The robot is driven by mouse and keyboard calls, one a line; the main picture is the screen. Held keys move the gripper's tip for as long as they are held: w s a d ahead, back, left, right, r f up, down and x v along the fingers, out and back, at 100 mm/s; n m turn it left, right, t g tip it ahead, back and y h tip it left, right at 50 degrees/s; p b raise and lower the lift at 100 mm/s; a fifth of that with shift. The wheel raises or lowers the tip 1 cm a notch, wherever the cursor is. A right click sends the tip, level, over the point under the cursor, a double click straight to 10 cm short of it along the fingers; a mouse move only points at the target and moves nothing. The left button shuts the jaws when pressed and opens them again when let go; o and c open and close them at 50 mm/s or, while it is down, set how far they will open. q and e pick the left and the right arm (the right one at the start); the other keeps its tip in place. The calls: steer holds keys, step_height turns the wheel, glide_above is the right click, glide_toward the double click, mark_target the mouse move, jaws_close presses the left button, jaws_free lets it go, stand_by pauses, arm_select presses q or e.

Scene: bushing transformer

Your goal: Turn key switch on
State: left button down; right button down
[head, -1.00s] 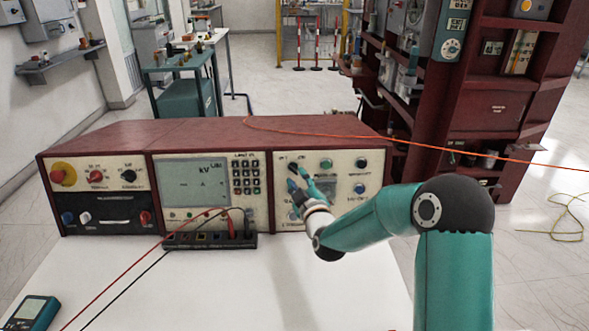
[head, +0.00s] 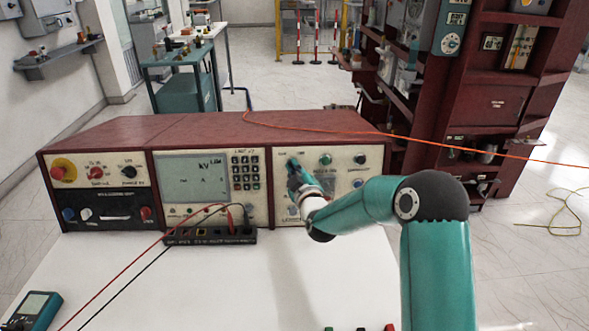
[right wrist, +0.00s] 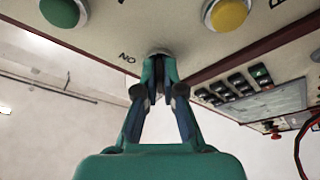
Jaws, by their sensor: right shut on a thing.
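The key switch (right wrist: 159,52) sits at the upper left of the right-hand panel of the red test console (head: 215,133). My right gripper (head: 293,166) reaches it from the front. In the right wrist view, the right gripper (right wrist: 160,72) has its fingertips together around the switch, right against the panel. The fingers hide most of the switch, so its angle cannot be read. A label reading "NO", upside down as seen here, shows beside it. My left gripper is not in view.
Green (right wrist: 61,11) and yellow (right wrist: 227,13) buttons are on the same panel near my fingers. A keypad and grey display (head: 193,180) are to the left. Red and black leads run from a terminal strip (head: 210,236). A meter (head: 33,311) lies on the white table.

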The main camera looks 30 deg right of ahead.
steer(key=shift+a+f, duration=0.1)
steer(key=shift+f+b, duration=0.1)
steer(key=shift+b, duration=0.5)
steer(key=m+h+b, duration=0.1)
steer(key=m+b, duration=0.3)
steer(key=m+h+b, duration=0.2)
steer(key=m+b, duration=0.2)
steer(key=m+g+h+b, duration=0.1)
steer(key=m+b, duration=0.3)
steer(key=shift+w+a+f+b, duration=0.15)
steer(key=shift+a+b, duration=0.1)
steer(key=shift+b, duration=0.15)
steer(key=m+g+h+b, duration=0.1)
steer(key=m, duration=0.2)
steer(key=shift+m+h, duration=0.4)
steer(key=m, duration=0.1)
steer(key=m+g, duration=0.1)
steer(key=m, duration=0.1)
steer(key=shift+w+a+r+h, duration=0.1)
steer(key=shift+r+h, duration=0.1)
steer(key=shift+h, duration=0.2)
steer(key=shift+m+g, duration=0.6)
steer(key=shift+m, duration=1.2)
